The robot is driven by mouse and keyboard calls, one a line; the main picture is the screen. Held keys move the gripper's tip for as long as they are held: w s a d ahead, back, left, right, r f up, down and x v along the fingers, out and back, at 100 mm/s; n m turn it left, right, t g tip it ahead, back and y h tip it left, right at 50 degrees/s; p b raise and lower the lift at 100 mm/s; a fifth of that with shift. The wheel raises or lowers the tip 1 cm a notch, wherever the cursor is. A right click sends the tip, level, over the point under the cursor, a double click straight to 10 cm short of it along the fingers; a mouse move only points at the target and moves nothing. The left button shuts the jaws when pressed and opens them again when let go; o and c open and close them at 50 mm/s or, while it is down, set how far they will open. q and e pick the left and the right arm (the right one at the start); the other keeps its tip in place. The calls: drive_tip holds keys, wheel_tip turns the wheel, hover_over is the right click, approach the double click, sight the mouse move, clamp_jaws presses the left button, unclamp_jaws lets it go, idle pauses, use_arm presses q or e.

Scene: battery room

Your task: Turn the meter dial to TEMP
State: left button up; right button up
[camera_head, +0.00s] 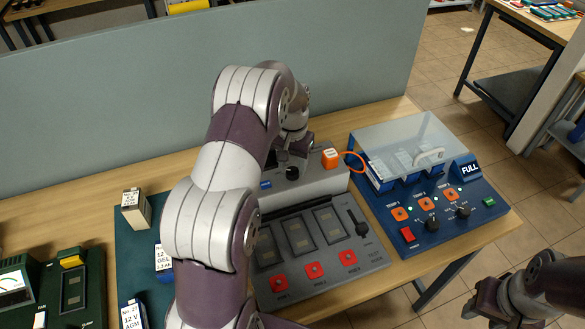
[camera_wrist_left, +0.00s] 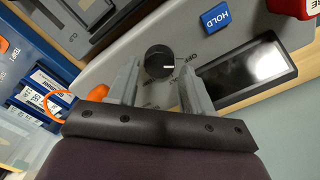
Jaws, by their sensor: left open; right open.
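The meter dial (camera_head: 292,173) is a small black knob on a grey meter (camera_head: 322,182). In the left wrist view the dial (camera_wrist_left: 158,62) carries a white pointer mark, facing right toward a label that looks like OFF. In the left wrist view my left gripper (camera_wrist_left: 160,70) is open, with a finger on either side of the dial; contact cannot be told. My right gripper (camera_head: 485,303) is open and empty at lower right.
The meter has a blue HOLD button (camera_wrist_left: 215,19) and a dark screen (camera_wrist_left: 246,62). An orange block (camera_head: 331,158) with an orange cable is beside the dial. A grey panel (camera_head: 375,262) with red buttons lies in front, and a blue charger (camera_head: 503,208) stands to the right.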

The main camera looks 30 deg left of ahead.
use_arm(q)
drive_tip(key=shift+s+d+f, duration=0.2)
drive_tip(key=shift+s+f, duration=0.05)
drive_tip(key=shift+f, duration=0.35)
drive_tip(key=shift+w+a+f, duration=0.2)
drive_tip(key=shift+a+f, duration=0.05)
drive_tip(key=shift+d, duration=0.1)
drive_tip(key=c, duration=0.8)
